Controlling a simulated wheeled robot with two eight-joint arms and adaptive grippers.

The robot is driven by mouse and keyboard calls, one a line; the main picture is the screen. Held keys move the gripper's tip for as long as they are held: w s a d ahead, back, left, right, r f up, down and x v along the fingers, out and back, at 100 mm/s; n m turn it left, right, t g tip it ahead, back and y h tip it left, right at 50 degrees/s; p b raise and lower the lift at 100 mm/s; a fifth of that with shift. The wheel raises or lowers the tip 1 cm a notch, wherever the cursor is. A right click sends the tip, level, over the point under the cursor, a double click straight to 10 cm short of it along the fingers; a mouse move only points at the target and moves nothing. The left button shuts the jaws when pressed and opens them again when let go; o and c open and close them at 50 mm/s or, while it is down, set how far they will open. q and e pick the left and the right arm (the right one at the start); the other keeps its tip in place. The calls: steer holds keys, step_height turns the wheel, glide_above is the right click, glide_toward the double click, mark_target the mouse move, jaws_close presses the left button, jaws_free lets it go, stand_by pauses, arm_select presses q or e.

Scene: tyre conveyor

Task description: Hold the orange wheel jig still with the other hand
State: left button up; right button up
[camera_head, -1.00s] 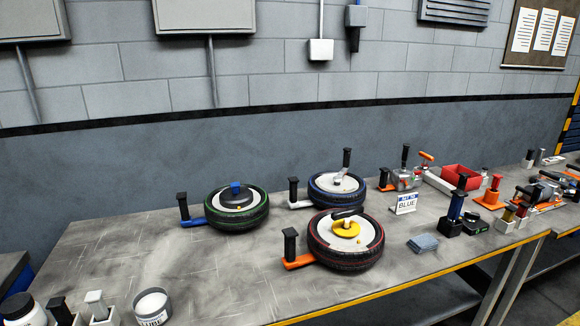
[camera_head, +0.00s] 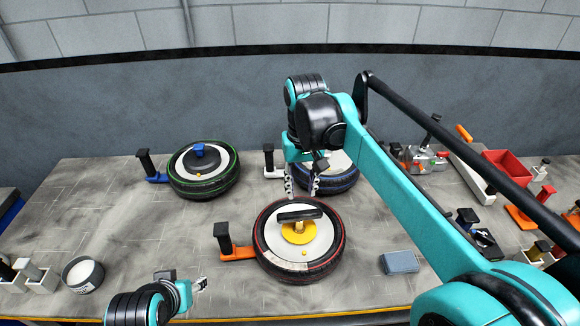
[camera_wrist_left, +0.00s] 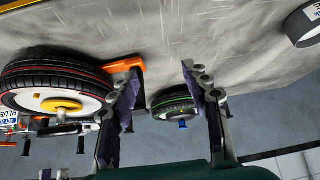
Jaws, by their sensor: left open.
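The orange wheel jig (camera_head: 240,253) lies on the bench at the left side of the red-striped wheel (camera_head: 285,270), its black post (camera_head: 222,236) upright. A yellow hub with a black bar handle (camera_head: 299,215) sits on that wheel. In the left wrist view the orange jig (camera_wrist_left: 124,65) shows beyond the left finger. My left gripper (camera_head: 203,285) is open and empty, low at the bench front, left of and nearer than the jig, apart from it. My right gripper (camera_head: 302,192) has its fingers apart, pointing down at the far side of the red-striped wheel, with nothing seen between them.
A green-striped wheel (camera_head: 204,185) with a blue jig stands at the back left. A blue-striped wheel (camera_head: 340,182) is partly behind my right arm. A round tub (camera_head: 82,274) stands front left, and a grey-blue cloth (camera_head: 400,262) lies right.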

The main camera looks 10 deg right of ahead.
arm_select(q)
glide_toward(221, 228)
steer(key=w+a+f, duration=0.1)
steer(key=a+f, duration=0.2)
steer(key=a, duration=0.2)
steer(key=w+d+f+g, duration=0.1)
steer(key=w+d+f, duration=0.1)
steer(key=w, duration=0.4)
steer(key=w+d+f+g, duration=0.1)
steer(key=w+d, duration=0.2)
steer(key=w, duration=0.3)
steer(key=s+g, duration=0.1)
steer(key=s, duration=0.1)
steer(key=s+f+g, duration=0.1)
steer(key=s+g, duration=0.1)
steer(key=s+f+g, duration=0.1)
steer(key=s, duration=0.1)
steer(key=shift+s+g, duration=0.3)
steer(key=shift+s, duration=0.05)
steer(key=shift+s+f, duration=0.1)
steer(key=shift+s, duration=0.2)
steer(key=shift+f, duration=0.4)
step_height(221, 228, down, 7)
steer(key=shift+r, duration=0.15)
arm_select(e)
steer(key=shift+w+r, duration=0.1)
steer(key=shift+r, duration=0.1)
